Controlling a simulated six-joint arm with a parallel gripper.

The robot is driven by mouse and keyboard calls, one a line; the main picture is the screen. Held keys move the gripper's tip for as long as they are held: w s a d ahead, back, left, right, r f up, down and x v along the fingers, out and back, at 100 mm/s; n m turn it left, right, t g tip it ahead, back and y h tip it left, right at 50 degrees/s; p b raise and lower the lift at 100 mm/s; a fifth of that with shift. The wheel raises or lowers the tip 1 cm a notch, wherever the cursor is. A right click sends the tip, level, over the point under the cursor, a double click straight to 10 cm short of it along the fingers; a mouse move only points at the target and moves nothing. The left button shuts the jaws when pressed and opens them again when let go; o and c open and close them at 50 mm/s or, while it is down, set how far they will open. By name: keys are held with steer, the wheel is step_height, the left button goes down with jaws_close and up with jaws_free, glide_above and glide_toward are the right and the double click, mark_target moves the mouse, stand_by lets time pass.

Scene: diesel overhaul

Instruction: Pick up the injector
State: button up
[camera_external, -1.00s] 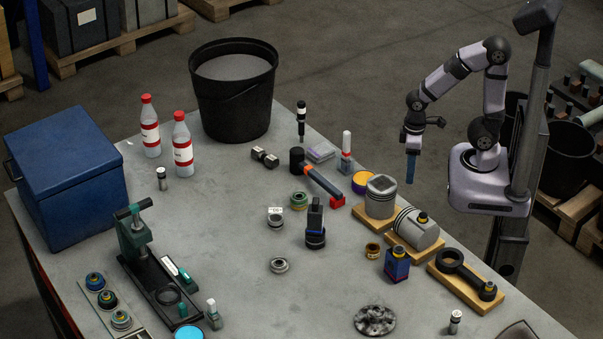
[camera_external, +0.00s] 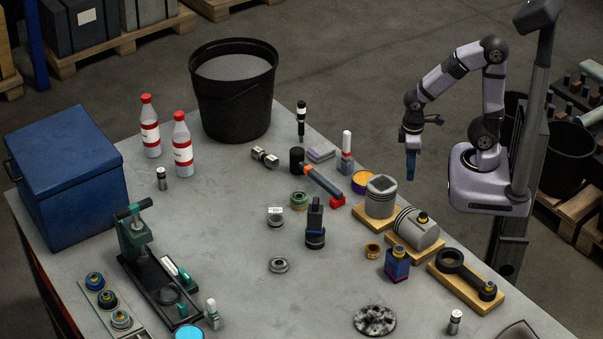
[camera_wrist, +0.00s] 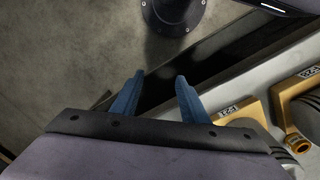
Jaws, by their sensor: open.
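My gripper (camera_external: 411,166) hangs fingers-down past the far right edge of the workbench, in front of my base. In the wrist view its two blue fingers (camera_wrist: 159,76) are apart with nothing between them. A slender, upright black part with a pale band (camera_external: 301,121) stands at the back of the bench, right of the bucket; it looks like the injector, but I cannot be sure. It is well to the left of my gripper and not in the wrist view.
Pistons (camera_external: 381,195) and a connecting rod (camera_external: 465,276) rest on wooden blocks along the right edge. A black bucket (camera_external: 232,105), two bottles (camera_external: 182,147) and a blue box (camera_external: 68,185) stand left. The bench's middle holds small parts.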

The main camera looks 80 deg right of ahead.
steer(key=w+d+r+n+g+h+p, duration=0.1)
steer(key=w+d+r+n+h+p, duration=0.1)
steer(key=w+d+n+h, duration=0.45)
step_height(320, 180, up, 11)
steer(key=n+t+h+p, duration=0.2)
steer(key=n+t+h, duration=0.85)
steer(key=n, duration=0.65)
glide_above(303, 110)
steer(key=a, duration=0.3)
steer(key=t+y, duration=0.1)
steer(key=y, duration=0.1)
steer(key=shift+g, duration=0.25)
steer(key=f, duration=0.1)
steer(key=f+b, duration=0.1)
steer(key=d+f+b, duration=0.1)
steer(key=f, duration=0.1)
steer(key=shift+s, duration=0.4)
steer(key=shift+f, duration=0.4)
steer(key=shift+p+x, duration=0.55)
steer(key=shift+x, duration=0.55)
steer(key=shift+w+d+r+p, duration=0.15)
steer(key=shift+d+r+p, duration=0.05)
steer(key=shift+d+p, duration=0.35)
steer(key=p+x, duration=0.2)
steer(key=x, duration=0.2)
steer(key=shift+f, duration=0.2)
steer(key=shift+c, duration=0.6)
